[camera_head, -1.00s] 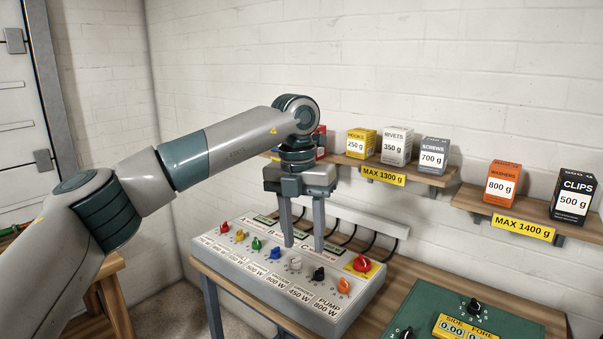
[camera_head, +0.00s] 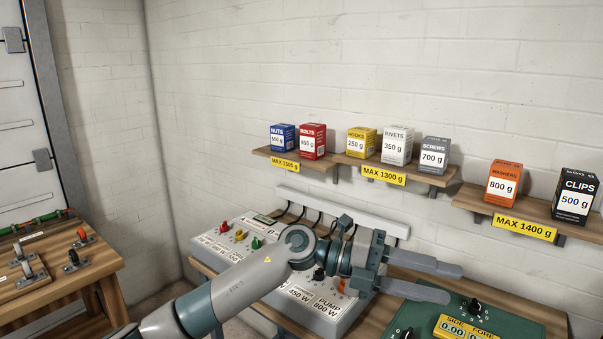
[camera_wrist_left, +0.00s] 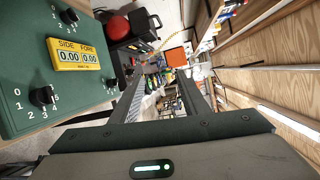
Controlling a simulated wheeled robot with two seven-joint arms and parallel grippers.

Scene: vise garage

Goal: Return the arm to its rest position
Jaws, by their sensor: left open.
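My left gripper (camera_head: 432,278) is open and empty in the head view. Its two fingers point right, above the bench near the green panel (camera_head: 520,325). My left arm comes in from the lower left and crosses in front of the grey switch box (camera_head: 340,320), hiding part of its knobs. In the left wrist view, the gripper fingers (camera_wrist_left: 158,95) stand apart with nothing between them. The green panel (camera_wrist_left: 25,75) shows there at the left, with its yellow display and dark knobs. My right gripper is not in view.
Shelves on the back wall hold boxes, among them a blue nuts box (camera_head: 282,139), a grey screws box (camera_head: 434,155) and an orange washers box (camera_head: 503,183). A wooden table (camera_head: 90,260) with clamps stands at the left.

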